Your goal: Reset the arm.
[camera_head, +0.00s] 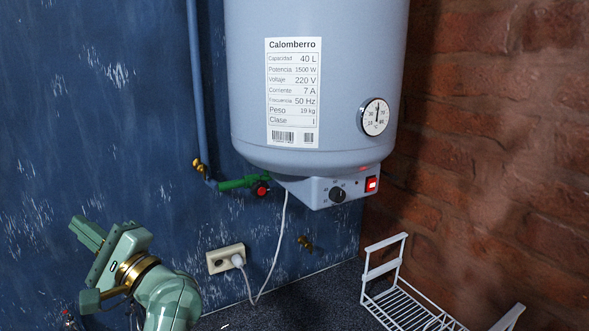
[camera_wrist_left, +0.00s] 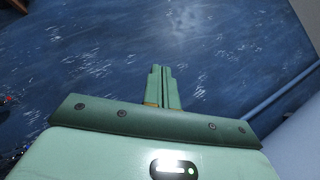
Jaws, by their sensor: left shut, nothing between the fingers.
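My left arm comes in at the lower left of the head view. Its green gripper (camera_head: 88,232) points up and to the left, in front of the blue wall. In the left wrist view the two fingers of the left gripper (camera_wrist_left: 161,72) lie together, shut, with nothing between them. The gripper is apart from the water heater and touches nothing that I can see. My right gripper is in neither view.
A grey water heater (camera_head: 340,90) hangs at the upper middle, with a blue pipe (camera_head: 196,80) and green valve (camera_head: 238,184). A socket (camera_head: 226,258) with a plugged white cord is right of my gripper. A white wire rack (camera_head: 405,305) stands lower right, by the brick wall (camera_head: 490,150).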

